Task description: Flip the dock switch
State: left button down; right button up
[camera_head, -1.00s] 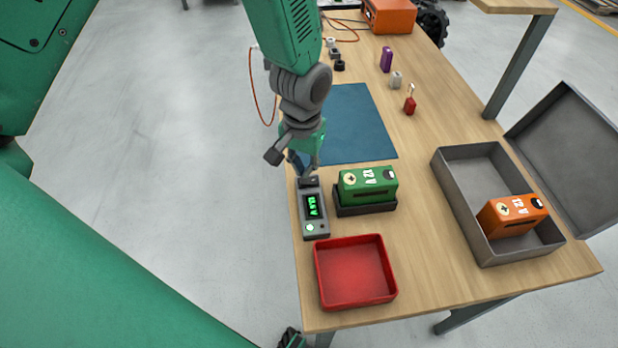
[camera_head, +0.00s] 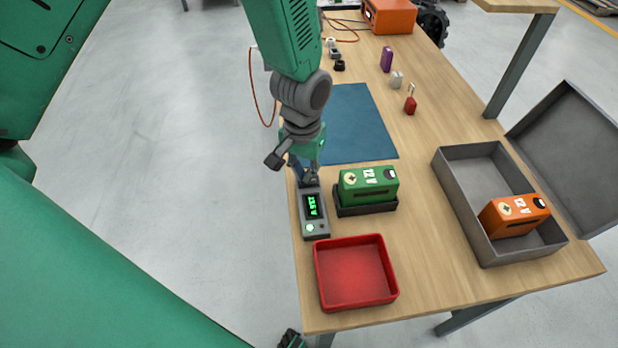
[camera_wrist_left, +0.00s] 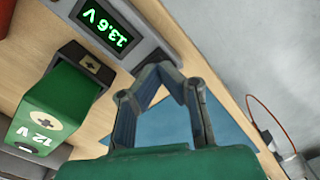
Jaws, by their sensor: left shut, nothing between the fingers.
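The grey dock unit (camera_head: 314,222) with a lit green display lies at the table's left edge. In the left wrist view the display (camera_wrist_left: 108,24) reads 13.6 V. A green 12 V battery (camera_head: 368,186) sits in a black cradle (camera_head: 366,209) to its right; the battery also shows in the left wrist view (camera_wrist_left: 50,112). My left gripper (camera_head: 309,180) is shut and empty, its tips at the far end of the dock unit. In the left wrist view the closed tips (camera_wrist_left: 160,70) are against or just above the unit's end. The switch itself is hidden by the fingers.
An empty red tray (camera_head: 355,298) stands in front of the dock unit. A grey open case (camera_head: 468,203) on the right holds an orange battery (camera_head: 514,215). A blue mat (camera_head: 358,125) lies behind the green battery. Small items stand farther back.

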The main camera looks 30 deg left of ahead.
pick_arm(q)
jog(key=shift+f, duration=0.5)
jog(key=shift+r, duration=0.1)
notch_tip(320, 180, up, 7)
jog(key=p, duration=0.6)
jog(key=shift+p, duration=0.3)
dwell(0.3)
jog(key=s+a+f, duration=0.3)
jog(key=s+f, duration=0.3)
jog(key=s, duration=0.6)
jog(key=s+a+f, duration=0.3)
jog(key=s+f, duration=0.4)
jog(key=s, duration=0.5)
notch_tip(320, 180, down, 8)
jog(key=w+d+m+b, duration=0.1)
jog(key=m+b, duration=0.1)
jog(key=b, duration=0.7)
jog(key=shift+w+d+t, duration=0.25)
jog(key=shift+w+t, duration=0.05)
jog(key=shift+w, duration=0.05)
